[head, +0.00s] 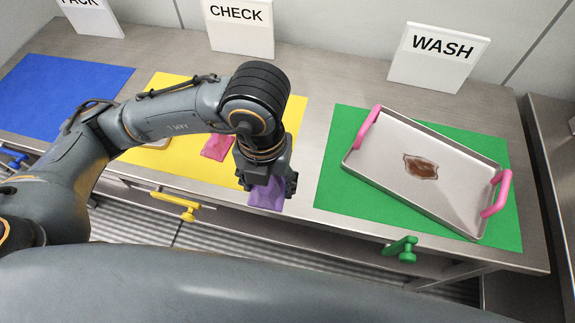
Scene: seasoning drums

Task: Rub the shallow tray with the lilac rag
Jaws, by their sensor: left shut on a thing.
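The shallow tray (399,143) is metal with two pink handles and lies at an angle on the green mat at the right. A brown stain (420,168) is on its floor. My left gripper (267,190) points down at the front edge of the yellow mat, left of the tray and apart from it. It is shut on the lilac rag (266,197), which hangs below its fingers. The gripper's own links hide part of the rag. My right gripper does not show.
A pink item (217,147) lies on the yellow mat (290,112), partly behind my left arm. The green mat (340,190) bears the tray. A blue mat (65,90) is at the left. Signs reading CHECK (240,27) and WASH (438,58) stand behind. Yellow and green drawer handles stick out in front.

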